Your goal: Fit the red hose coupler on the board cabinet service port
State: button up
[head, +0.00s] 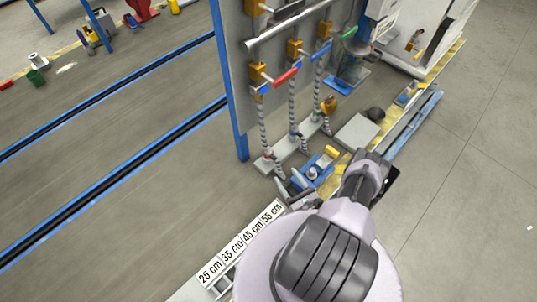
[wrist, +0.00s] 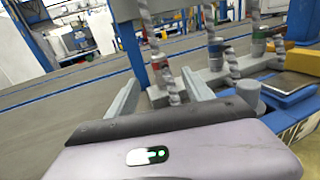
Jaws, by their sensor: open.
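Three striped hoses hang from the grey upright board (head: 240,50) down to a pale base strip (head: 290,150). The left hose carries a red band near its lower end, which looks like the red coupler (wrist: 159,62); in the head view a small red spot (head: 268,155) shows there. My gripper (head: 290,187) is open low in front of this hose. In the wrist view its two grey fingers (wrist: 160,92) stand apart, with the hose's lower end between them in the picture. I cannot tell whether they touch it. I cannot make out the service port for certain.
Orange valves (head: 258,74) with red, blue and green bars sit on the board. A blue unit (head: 313,172) with a grey round part stands just right of my gripper. A grey plate (head: 357,133) lies farther right. Open floor (head: 110,200) is at left.

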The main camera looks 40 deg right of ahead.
aim_at(270, 154)
jog(key=w+b, duration=0.1)
jog(key=w, duration=0.5)
jog(key=w+d+b, duration=0.1)
jog(key=w, duration=0.2)
jog(key=shift+w+b, duration=0.1)
jog(key=shift+b, duration=0.25)
jog(key=w+b, duration=0.1)
jog(key=w, duration=0.2)
jog(key=w+b, duration=0.1)
jog(key=w, duration=0.1)
jog(key=shift+w+d+r+b, duration=0.15)
jog(key=shift+w+d+b, duration=0.15)
jog(key=shift+b, duration=0.05)
grip_shut()
